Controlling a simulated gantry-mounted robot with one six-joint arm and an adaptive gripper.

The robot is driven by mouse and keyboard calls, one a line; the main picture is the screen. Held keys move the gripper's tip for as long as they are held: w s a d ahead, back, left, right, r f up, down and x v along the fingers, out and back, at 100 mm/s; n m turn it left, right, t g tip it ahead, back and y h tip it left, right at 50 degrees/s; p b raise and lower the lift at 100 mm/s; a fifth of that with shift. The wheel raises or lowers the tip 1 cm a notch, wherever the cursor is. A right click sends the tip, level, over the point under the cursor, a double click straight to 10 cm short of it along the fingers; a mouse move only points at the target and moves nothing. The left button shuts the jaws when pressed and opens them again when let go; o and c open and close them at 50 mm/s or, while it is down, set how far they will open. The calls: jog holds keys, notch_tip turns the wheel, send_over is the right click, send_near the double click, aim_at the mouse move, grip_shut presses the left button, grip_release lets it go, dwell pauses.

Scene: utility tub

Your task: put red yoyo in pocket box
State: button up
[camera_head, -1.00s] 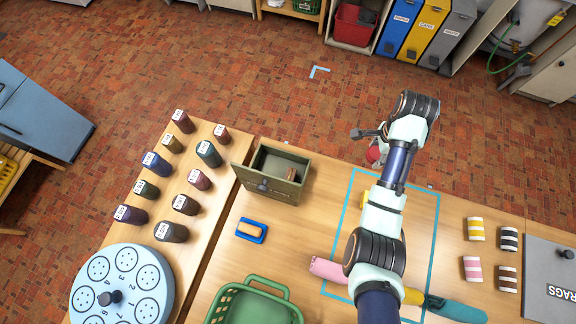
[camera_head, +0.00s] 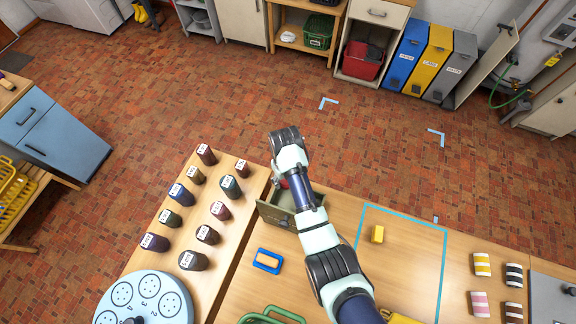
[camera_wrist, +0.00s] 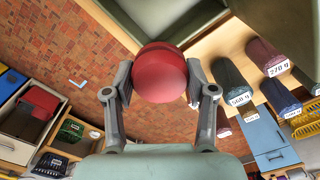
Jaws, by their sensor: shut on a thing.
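My gripper (camera_wrist: 160,90) is shut on the red yoyo (camera_wrist: 160,72), a round glossy red thing between its two fingers in the wrist view. In the head view only a sliver of the yoyo (camera_head: 283,183) shows, beside my wrist. An olive-green open box (camera_head: 275,213), which I take as the pocket box, stands on the table; my arm covers part of it. The yoyo is near the box's far-left side in the head view. In the wrist view the box (camera_wrist: 190,22) lies just beyond the yoyo at the top. I cannot tell the yoyo's height over its rim.
Several dark labelled weights (camera_head: 220,210) stand left of the box. A blue-framed block (camera_head: 268,260) lies in front of it. A yellow block (camera_head: 377,234) sits inside a blue taped outline at the right. A green basket (camera_head: 270,315) is at the front edge.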

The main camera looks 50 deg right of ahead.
jog(key=b, duration=0.3)
send_over(286, 199)
notch_tip(286, 199, down, 15)
jog(key=shift+s+r, duration=0.1)
jog(key=shift+r, duration=0.05)
jog(key=shift+f+b, duration=0.9)
jog(key=shift+f, duration=0.95)
jog(key=shift+f, duration=0.2)
jog(key=o, duration=0.8)
jog(key=shift+o, duration=0.2)
notch_tip(286, 199, up, 12)
jog(key=p, duration=0.4)
jog(key=shift+r, duration=0.2)
